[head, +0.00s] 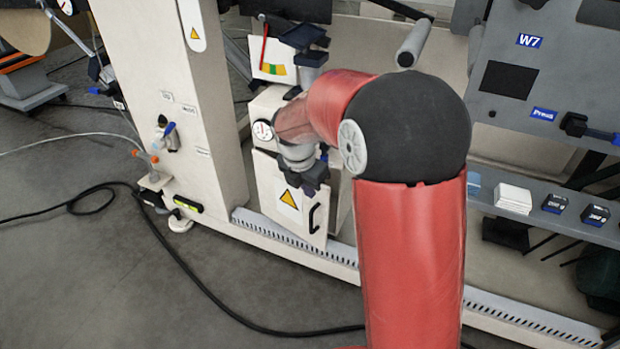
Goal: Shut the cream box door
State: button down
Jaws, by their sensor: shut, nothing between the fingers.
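The cream box (270,105) stands low against the machine frame, with a round gauge on its upper front. Its cream door (275,222) carries a yellow warning triangle and a black curved handle (314,215) near its right edge. The door looks slightly angled to the box, but I cannot tell how large any gap is. My gripper (313,190) is shut and empty, pointing down at the door's upper right, just above the handle. I cannot tell whether it touches the door. My gripper and wrist hide part of the door's top edge.
A cream column (178,90) with a valve stands left of the box. A slotted rail (295,245) runs below the door. A black cable (215,293) lies on the grey floor. A grey shelf (480,198) with small items is at right. Open floor lies in front.

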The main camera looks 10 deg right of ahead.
jog(key=shift+w+d+f, duration=0.8)
jog(key=shift+d+f, duration=0.05)
jog(key=shift+d, duration=0.1)
jog(key=shift+w+d+f, duration=0.8)
jog(key=shift+d, duration=0.15)
